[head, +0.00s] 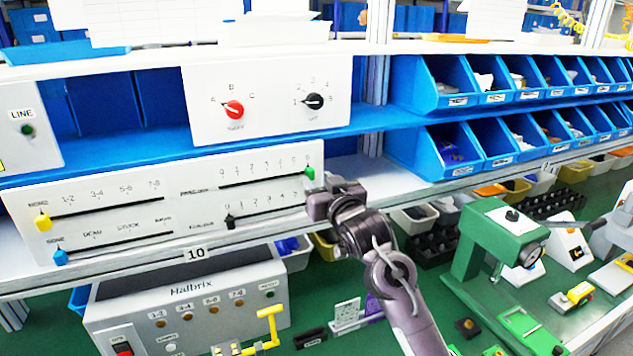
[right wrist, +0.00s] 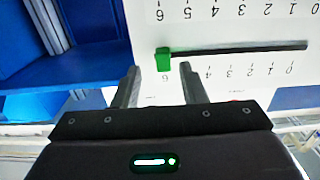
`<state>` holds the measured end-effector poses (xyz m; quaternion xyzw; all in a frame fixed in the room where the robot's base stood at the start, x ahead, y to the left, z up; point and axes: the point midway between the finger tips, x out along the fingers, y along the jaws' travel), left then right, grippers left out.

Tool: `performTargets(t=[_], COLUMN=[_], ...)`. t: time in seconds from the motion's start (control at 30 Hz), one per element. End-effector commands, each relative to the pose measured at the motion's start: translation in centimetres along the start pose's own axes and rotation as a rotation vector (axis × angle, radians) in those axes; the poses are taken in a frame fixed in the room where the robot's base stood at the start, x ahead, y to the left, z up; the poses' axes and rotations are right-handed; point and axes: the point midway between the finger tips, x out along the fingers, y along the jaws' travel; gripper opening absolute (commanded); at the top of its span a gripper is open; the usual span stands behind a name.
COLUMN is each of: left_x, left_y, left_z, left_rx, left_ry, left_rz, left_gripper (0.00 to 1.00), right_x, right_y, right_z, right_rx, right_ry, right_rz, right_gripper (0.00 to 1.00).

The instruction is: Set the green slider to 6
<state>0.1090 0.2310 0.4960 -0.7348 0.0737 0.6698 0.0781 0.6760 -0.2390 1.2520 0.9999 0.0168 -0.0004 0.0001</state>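The green slider (head: 310,173) sits at the right end of the upper right slot on the white slider panel (head: 130,212), at the end marked 6. In the right wrist view, which is upside down, the green slider (right wrist: 163,60) is at the left end of the slot, beside the 6. My right gripper (head: 316,190) is at the panel's right edge, close to the knob. In the right wrist view my right gripper (right wrist: 160,78) is open, with the knob just beyond and between its fingertips, no finger visibly gripping it. My left gripper is out of view.
The same panel carries a black slider (head: 231,221) below, and yellow (head: 43,221) and blue (head: 60,257) sliders at left. A rotary-knob panel (head: 270,80) stands above. Blue bins (head: 440,150) stand to the right, a Halbrix box (head: 190,290) below.

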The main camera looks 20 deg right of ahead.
Motion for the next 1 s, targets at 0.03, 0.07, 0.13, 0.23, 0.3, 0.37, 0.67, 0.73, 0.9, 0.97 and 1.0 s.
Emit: performTargets(t=[0.03, 0.07, 0.13, 0.23, 0.3, 0.37, 0.67, 0.73, 0.9, 0.97, 1.0], left_x=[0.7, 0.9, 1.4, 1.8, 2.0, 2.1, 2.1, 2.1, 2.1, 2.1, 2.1], left_y=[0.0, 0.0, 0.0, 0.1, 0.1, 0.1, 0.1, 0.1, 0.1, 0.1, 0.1], left_z=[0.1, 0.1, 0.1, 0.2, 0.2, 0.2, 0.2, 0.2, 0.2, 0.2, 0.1], left_rx=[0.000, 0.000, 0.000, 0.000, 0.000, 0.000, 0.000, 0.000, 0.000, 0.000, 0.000], left_ry=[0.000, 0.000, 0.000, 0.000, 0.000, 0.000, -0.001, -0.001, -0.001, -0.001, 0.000], left_rz=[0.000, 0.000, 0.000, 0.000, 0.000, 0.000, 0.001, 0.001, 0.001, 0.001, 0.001], left_gripper=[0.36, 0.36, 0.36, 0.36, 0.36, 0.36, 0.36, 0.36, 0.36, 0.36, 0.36], right_x=[-0.9, -1.5, -2.6, -4.1, -4.8, -5.2, -5.6, -5.6, -5.6, -5.6, -5.6], right_y=[0.1, 0.1, 0.1, 0.1, 0.2, 0.2, 0.2, 0.2, 0.2, 0.2, 0.2], right_z=[0.4, 0.4, 0.4, 0.3, 0.3, 0.2, 0.0, 0.0, 0.0, 0.0, 0.0], right_rx=[-0.001, -0.001, -0.001, 0.000, 0.001, 0.000, 0.001, 0.001, 0.001, 0.001, 0.001], right_ry=[0.002, 0.001, 0.002, 0.002, 0.000, 0.001, 0.000, 0.000, 0.000, 0.000, 0.000], right_rz=[0.001, 0.002, 0.001, 0.001, 0.003, 0.002, 0.002, 0.002, 0.002, 0.002, 0.002], right_gripper=[0.38, 0.38, 0.38, 0.38, 0.38, 0.38, 0.38, 0.38, 0.38, 0.38, 0.38])
